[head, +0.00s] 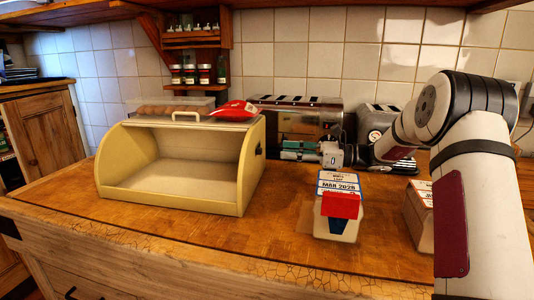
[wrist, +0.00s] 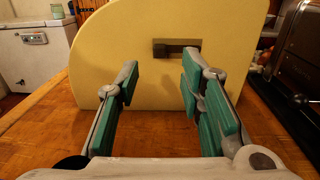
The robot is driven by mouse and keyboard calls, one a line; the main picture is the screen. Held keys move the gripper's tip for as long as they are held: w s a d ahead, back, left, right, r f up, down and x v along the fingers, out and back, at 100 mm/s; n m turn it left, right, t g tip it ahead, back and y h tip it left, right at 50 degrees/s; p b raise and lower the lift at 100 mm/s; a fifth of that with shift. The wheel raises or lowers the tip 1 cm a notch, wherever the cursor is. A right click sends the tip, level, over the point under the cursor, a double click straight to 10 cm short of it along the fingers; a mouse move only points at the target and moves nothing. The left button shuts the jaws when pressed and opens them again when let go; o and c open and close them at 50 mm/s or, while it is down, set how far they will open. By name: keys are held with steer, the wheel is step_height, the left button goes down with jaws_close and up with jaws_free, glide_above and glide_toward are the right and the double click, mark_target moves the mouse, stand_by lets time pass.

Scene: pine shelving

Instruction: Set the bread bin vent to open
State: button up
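The cream bread bin (head: 246,178) stands on the wooden counter with its front open and its lid rolled up. Its yellow side panel (wrist: 120,45) fills the top of the wrist view.
A red packet (head: 234,111) lies on top of the bin. A toaster (head: 300,120) stands behind my gripper. A date-labelled carton (head: 338,205) and another carton (head: 420,215) stand at the front right. The counter (head: 130,235) in front of the bin is clear.

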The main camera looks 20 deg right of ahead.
mark_target(259, 151)
steer(key=x, duration=0.6)
steer(key=shift+w+a+b, duration=0.2)
steer(key=shift+a+b, duration=0.15)
steer(key=shift+b, duration=0.05)
jaws_close()
